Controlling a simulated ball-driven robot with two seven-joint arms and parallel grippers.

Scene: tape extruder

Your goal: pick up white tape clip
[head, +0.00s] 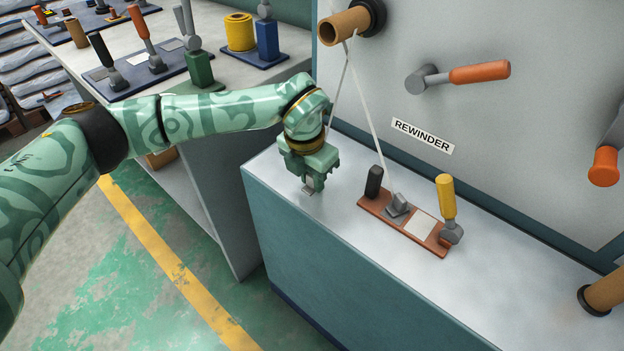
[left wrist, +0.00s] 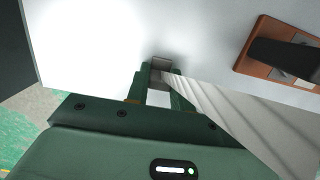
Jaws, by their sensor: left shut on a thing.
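My left gripper (head: 312,186) points down over the grey-white top of the rewinder machine, near its left end. Its fingers are shut on a small pale clip, taken as the white tape clip (left wrist: 161,61), which looks grey in the left wrist view. The clip shows between the fingertips, at or just above the surface; contact with the surface cannot be told. In the head view the clip is mostly hidden by the fingers. My right gripper is not in view.
A brown board (head: 433,243) with a black post (head: 374,182), grey block (head: 397,206) and yellow-handled lever (head: 446,198) lies to the right. White tape (head: 367,115) runs from the brown core (head: 343,26) down to the board. The REWINDER panel (head: 480,110) stands behind.

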